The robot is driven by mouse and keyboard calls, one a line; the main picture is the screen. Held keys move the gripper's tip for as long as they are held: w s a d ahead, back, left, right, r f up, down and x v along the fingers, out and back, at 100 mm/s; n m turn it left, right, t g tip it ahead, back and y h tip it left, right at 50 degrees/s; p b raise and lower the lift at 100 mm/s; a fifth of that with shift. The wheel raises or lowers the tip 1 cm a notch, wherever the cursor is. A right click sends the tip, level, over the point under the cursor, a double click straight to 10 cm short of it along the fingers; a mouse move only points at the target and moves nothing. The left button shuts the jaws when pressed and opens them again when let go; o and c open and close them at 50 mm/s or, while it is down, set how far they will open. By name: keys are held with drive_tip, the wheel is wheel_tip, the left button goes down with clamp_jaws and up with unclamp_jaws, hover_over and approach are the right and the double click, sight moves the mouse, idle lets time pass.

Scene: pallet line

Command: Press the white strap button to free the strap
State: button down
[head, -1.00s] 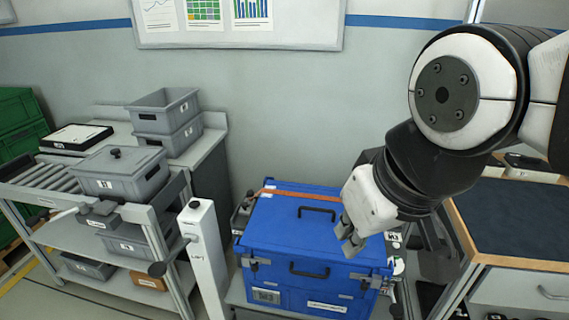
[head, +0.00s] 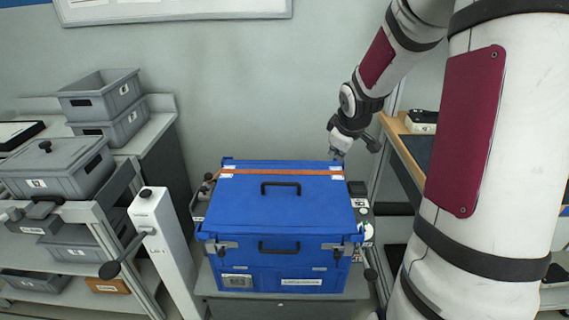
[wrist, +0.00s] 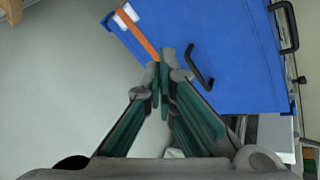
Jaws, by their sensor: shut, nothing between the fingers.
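The blue case (head: 285,210) stands shut with black handles on its lid and front. The orange strap (head: 280,172) runs straight across the back of the lid, with white patches near both ends. It also shows in the wrist view (wrist: 139,32). My gripper (head: 338,154) is shut and empty, near the case's back right corner, by the strap's right end. In the wrist view its fingertips (wrist: 163,62) overlap the strap's near end in the picture; I cannot tell whether they touch. I cannot make out the white strap button for sure; the fingers may hide it.
A right-side fixture (head: 362,205) carries white labels and small round parts. A white post (head: 160,240) with a black-knobbed lever stands left of the case. Grey bins (head: 65,167) sit on a rack at far left. A wood-edged bench (head: 405,150) is close on the right.

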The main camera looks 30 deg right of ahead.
drive_tip(key=w+d+f+t+b, duration=0.1)
drive_tip(key=d+f+t+b, duration=0.2)
drive_tip(key=d+f, duration=1.4)
wheel_tip(320, 180, down, 2)
drive_tip(key=shift+d+f+n, duration=0.1)
drive_tip(key=shift+d+n, duration=0.2)
drive_tip(key=b, duration=0.6)
hover_over(362, 211)
wheel_tip(362, 211, down, 8)
drive_tip(key=shift+r, duration=0.1)
drive_tip(key=shift+f, duration=0.55)
drive_tip(key=shift+f, duration=0.1)
drive_tip(key=shift+f, duration=0.3)
